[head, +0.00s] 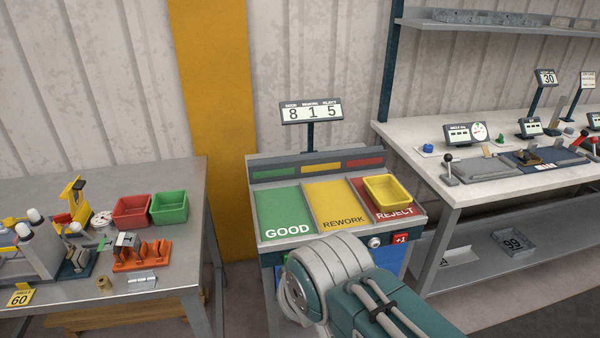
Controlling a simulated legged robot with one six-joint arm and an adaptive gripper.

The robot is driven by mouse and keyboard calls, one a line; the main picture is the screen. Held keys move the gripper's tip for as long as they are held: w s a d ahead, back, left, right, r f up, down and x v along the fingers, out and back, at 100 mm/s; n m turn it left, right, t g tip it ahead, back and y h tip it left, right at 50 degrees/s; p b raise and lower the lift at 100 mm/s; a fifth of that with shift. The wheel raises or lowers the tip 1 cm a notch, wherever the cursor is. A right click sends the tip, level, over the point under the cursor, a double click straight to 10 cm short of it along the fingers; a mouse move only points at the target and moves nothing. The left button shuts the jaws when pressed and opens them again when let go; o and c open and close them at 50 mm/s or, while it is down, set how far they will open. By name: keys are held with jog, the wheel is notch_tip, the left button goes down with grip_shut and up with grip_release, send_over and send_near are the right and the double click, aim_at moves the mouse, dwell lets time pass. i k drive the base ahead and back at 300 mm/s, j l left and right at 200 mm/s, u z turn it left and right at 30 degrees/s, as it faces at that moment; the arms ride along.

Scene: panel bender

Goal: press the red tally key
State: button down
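The red tally key (401,239), marked "+1", is on the front face of the sorting stand (252,214), below the red REJECT area (409,213). My arm rises from the bottom of the picture in front of the stand and hides part of its front. The key shows clear of the arm, up and to its right. My gripper does not show in this view. Any other tally keys cannot be seen. The counter display (311,112) above the stand reads 8, 1, 5 under its good, rework and reject headings.
A yellow bin (388,191) sits on the REJECT area; the green GOOD (281,210) and yellow REWORK (336,202) areas are empty. A round knob (374,242) is left of the key. Left and right benches (180,270) (420,139) flank the stand.

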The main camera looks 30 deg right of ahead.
aim_at(401, 238)
jog(key=z, duration=1.6)
